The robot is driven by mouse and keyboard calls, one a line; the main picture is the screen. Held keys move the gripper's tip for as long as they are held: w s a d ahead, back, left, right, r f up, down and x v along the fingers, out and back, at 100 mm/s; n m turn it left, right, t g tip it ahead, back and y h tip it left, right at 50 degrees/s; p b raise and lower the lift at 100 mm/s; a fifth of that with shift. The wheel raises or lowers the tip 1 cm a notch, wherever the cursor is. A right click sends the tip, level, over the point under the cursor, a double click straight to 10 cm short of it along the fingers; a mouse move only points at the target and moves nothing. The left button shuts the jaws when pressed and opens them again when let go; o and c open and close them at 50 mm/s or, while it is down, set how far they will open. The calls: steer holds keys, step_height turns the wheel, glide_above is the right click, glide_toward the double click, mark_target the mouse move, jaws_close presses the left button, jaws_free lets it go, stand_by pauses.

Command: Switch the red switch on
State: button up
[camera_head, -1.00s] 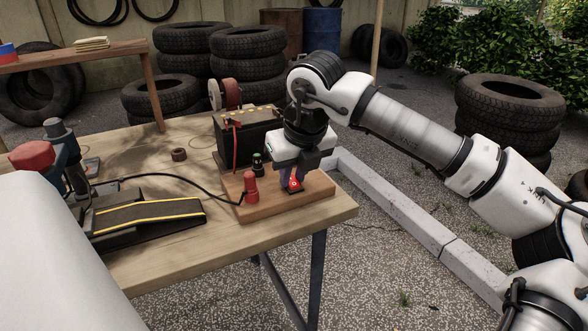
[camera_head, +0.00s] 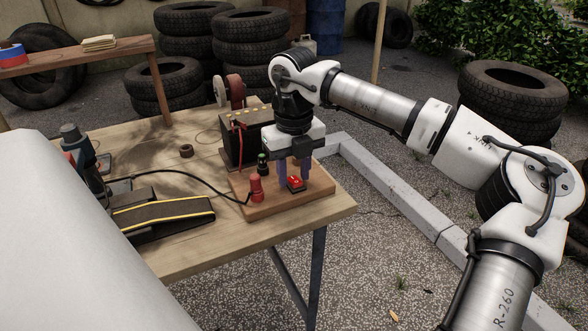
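The red switch (camera_head: 295,184) sits in a small dark housing on a brown wooden board (camera_head: 262,209) near the table's right corner. A small bright spot shows on its red top; I cannot tell its on or off position for sure. My gripper (camera_head: 293,175) points down at the switch. Its two purple fingers are apart, with nothing seen held between them. The fingertips are close to the switch, just behind or above it in this view; I cannot tell whether they touch it.
A red knob-like post (camera_head: 256,188) and a dark post (camera_head: 262,163) stand left of the switch. A black battery-like box (camera_head: 240,140) is behind them. A black cable crosses the table (camera_head: 190,228) to the board. A black and yellow pedal-like thing (camera_head: 163,215) lies left.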

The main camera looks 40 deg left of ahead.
mark_target(294, 179)
steer(key=shift+o, duration=0.4)
step_height(294, 179, up, 14)
steer(key=p, duration=0.1)
steer(key=shift+f, duration=0.1)
stand_by(0.5)
